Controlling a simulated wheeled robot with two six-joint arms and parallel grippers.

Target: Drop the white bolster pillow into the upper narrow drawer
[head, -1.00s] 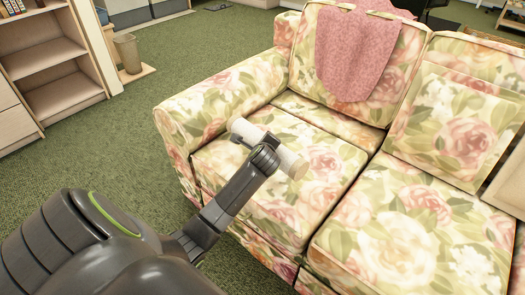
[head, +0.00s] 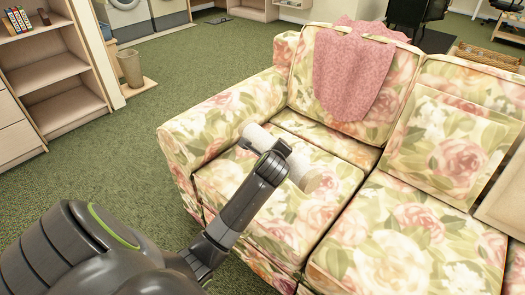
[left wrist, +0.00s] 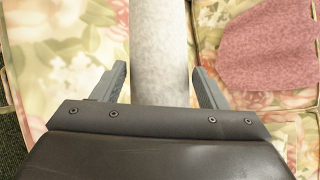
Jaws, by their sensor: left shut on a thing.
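The white bolster pillow (head: 300,168) is a pale cylinder, lying slantwise over the floral sofa's left seat in the head view. My left gripper (head: 265,146) is shut across it, with one finger on each side. In the left wrist view the pillow (left wrist: 159,45) runs away between the two fingers of my gripper (left wrist: 160,78). The wrist hides part of its middle in the head view. A pale wood unit at the left edge has closed drawer fronts (head: 12,128); only part of it shows. My right gripper is out of view.
The floral sofa (head: 220,120) fills the middle and right, with a pink throw (head: 355,75) over its back. An open shelf unit (head: 60,85) and a bin (head: 130,68) stand at the left. Green carpet (head: 110,155) between shelf and sofa is clear.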

